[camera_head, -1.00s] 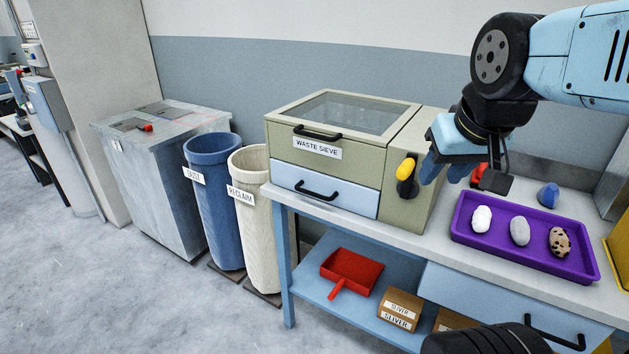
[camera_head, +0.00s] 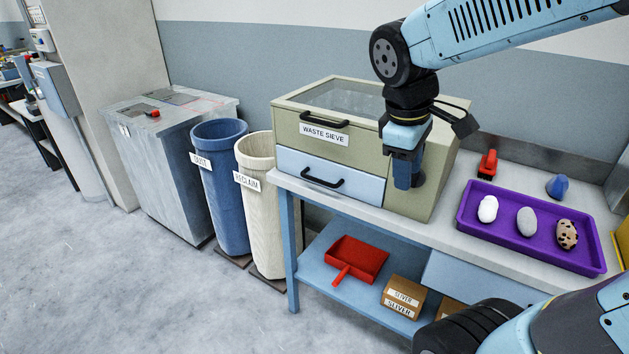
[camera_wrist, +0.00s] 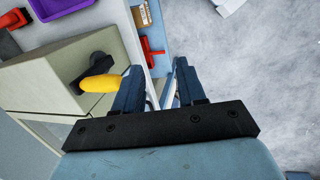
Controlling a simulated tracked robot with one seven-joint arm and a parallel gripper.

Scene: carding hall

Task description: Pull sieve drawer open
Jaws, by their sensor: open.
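The waste sieve (camera_head: 352,147) is a beige box with a glazed lid on the bench. Its light blue sieve drawer (camera_head: 357,187) with a black bar handle (camera_head: 322,181) looks shut. My gripper (camera_head: 404,184) hangs in front of the box's right part, right of the drawer, pointing down. In the wrist view my gripper's two blue fingers (camera_wrist: 157,85) are apart with nothing between them. A yellow knob (camera_wrist: 98,83) on a black mount is beside the left finger there. My gripper hides that knob in the head view. The drawer handle cannot be made out in the wrist view.
A purple tray (camera_head: 488,233) with three lumps stands on the bench at right, near a red tool (camera_head: 487,165) and a blue object (camera_head: 557,187). Blue (camera_head: 222,190) and cream (camera_head: 268,215) bins stand left of the bench. A red dustpan (camera_head: 357,257) lies on the lower shelf.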

